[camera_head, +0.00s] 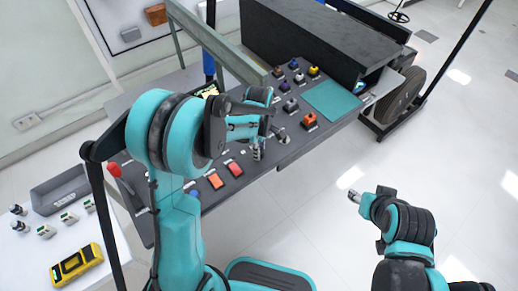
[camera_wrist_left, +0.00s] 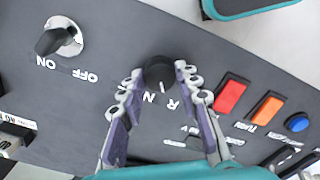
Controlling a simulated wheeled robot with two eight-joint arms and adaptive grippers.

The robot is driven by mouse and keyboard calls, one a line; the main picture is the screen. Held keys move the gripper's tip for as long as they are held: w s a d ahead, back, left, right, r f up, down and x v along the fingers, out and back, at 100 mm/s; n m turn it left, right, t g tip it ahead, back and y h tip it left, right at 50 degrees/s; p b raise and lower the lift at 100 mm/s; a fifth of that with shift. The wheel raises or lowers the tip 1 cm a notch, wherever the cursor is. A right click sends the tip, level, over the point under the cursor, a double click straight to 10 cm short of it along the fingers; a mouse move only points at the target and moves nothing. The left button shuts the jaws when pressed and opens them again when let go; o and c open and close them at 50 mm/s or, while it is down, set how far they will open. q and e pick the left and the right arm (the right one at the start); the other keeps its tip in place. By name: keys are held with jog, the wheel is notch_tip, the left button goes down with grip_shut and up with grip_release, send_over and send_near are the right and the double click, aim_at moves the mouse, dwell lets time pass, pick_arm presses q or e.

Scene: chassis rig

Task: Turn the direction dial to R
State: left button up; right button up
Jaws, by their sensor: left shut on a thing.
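The direction dial (camera_wrist_left: 160,72) is a round black knob on the dark panel (camera_wrist_left: 105,65) in the left wrist view. The letters N and R are printed beside it, upside down in this view. A small light mark shows on its edge near the N; its exact setting is hard to tell. My left gripper (camera_wrist_left: 158,78) has its two fingers on either side of the dial and is shut on it. In the head view the left gripper (camera_head: 257,150) is over the panel and the dial is hidden. My right gripper (camera_head: 355,196) is away from the panel; its jaws are too small to read.
A black ON/OFF rotary switch (camera_wrist_left: 60,40) is left of the dial in the wrist view. Red (camera_wrist_left: 230,95) and orange (camera_wrist_left: 266,108) rocker switches and a blue button (camera_wrist_left: 297,122) are to its right. A yellow multimeter (camera_head: 76,264) lies on the white table at lower left.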

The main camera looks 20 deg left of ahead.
pick_arm(q)
jog(key=shift+n, duration=1.1)
jog(key=shift+o, duration=0.2)
jog(key=shift+c, duration=0.2)
jog(key=o, duration=1.2)
notch_tip(320, 180, up, 12)
